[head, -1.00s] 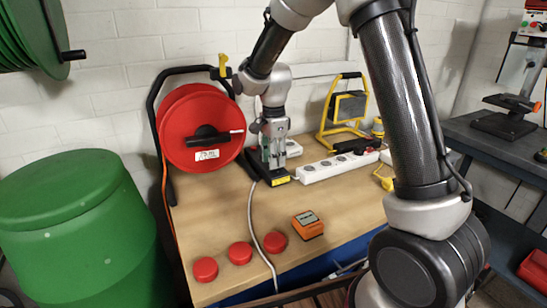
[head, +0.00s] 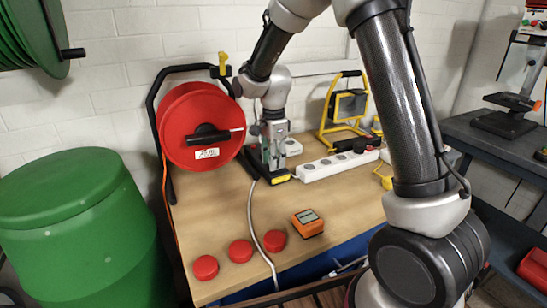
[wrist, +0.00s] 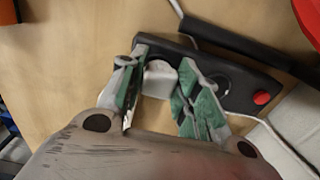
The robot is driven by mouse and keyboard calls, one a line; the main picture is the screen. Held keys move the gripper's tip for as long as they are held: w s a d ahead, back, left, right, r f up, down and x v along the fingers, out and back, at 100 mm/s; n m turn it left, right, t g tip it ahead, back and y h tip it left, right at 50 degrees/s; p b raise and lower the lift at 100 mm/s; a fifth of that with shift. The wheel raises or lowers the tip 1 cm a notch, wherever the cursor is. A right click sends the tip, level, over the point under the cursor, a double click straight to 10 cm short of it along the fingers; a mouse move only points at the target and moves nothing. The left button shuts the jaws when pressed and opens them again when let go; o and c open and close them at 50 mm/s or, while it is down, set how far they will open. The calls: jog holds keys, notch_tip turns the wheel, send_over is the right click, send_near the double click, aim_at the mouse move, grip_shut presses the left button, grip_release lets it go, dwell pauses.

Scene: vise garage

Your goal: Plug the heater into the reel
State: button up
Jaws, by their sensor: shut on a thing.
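The red cable reel (head: 185,125) stands on the bench at the back left in its black frame. A low black socket box (head: 250,160) with a yellow label lies beside it. In the wrist view the box (wrist: 238,85) shows a round socket and a red switch. My gripper (head: 272,163) is low over the box. In the wrist view its green-padded fingers (wrist: 158,78) are closed on a white plug (wrist: 160,72) at the box's left part. I cannot tell whether the plug is seated. A pale cable (head: 252,212) runs to the front edge. I cannot identify the heater.
A white power strip (head: 338,165) lies right of my gripper, with a yellow work lamp (head: 345,108) behind. An orange meter (head: 307,223) and red caps (head: 240,251) lie near the front edge. A green barrel (head: 75,230) stands left.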

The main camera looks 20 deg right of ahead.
jog(key=o, duration=1.1)
jog(key=shift+c, duration=0.2)
notch_tip(320, 180, up, 12)
